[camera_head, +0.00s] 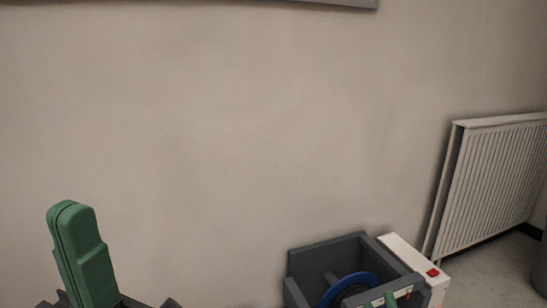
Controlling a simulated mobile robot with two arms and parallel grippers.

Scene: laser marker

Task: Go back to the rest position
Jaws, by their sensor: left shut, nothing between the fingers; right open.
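My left gripper (72,212) stands at the lower left of the head view. Its green fingers point up and lie together with nothing visible between them. Dark grey parts show at its base, cut off by the bottom edge. The rest position itself is not marked by anything in sight.
An open dark grey box-shaped machine (325,252) with a blue ring (350,284) stands at the bottom, right of centre. Beside it is a white unit (405,255) with a red button. A white radiator (495,180) is at the right. Bare wall (220,140) fills the middle.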

